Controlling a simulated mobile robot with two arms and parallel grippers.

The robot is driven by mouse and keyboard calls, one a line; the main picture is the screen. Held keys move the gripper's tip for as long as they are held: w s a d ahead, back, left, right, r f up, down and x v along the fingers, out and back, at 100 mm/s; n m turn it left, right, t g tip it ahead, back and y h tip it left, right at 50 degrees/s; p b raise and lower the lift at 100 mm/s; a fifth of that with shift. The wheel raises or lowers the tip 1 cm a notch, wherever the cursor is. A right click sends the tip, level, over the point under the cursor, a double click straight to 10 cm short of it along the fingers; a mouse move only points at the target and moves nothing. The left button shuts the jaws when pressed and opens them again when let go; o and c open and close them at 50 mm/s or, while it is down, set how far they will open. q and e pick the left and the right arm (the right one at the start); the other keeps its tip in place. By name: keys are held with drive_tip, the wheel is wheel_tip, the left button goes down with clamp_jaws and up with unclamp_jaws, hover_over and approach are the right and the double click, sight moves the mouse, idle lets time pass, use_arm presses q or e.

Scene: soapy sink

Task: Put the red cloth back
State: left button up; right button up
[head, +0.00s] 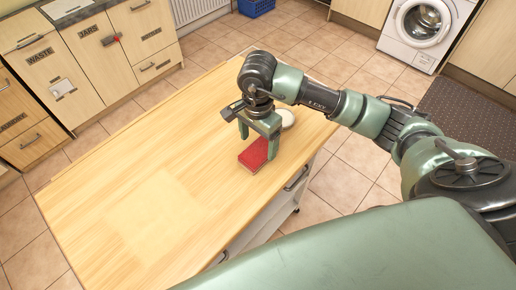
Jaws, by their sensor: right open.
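The red cloth (254,154) looks like a flat folded red rectangle lying on the wooden worktop (150,160), near its right edge. My right gripper (257,146) points down over the cloth, with its two fingers apart at the cloth's far part. The gripper hides part of the cloth, and I cannot tell whether the fingers touch it. My left gripper is out of view.
A small round white object (287,118) stands just behind my right gripper on the worktop. The left part of the worktop is bare. Labelled wooden cabinets (95,60) line the back left, and a washing machine (421,26) stands at the back right.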

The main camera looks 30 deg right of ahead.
sight(258, 151)
wheel_tip(258, 151, up, 9)
drive_tip(key=b, duration=0.1)
drive_tip(key=shift+f+b, duration=0.2)
drive_tip(key=shift+b, duration=0.15)
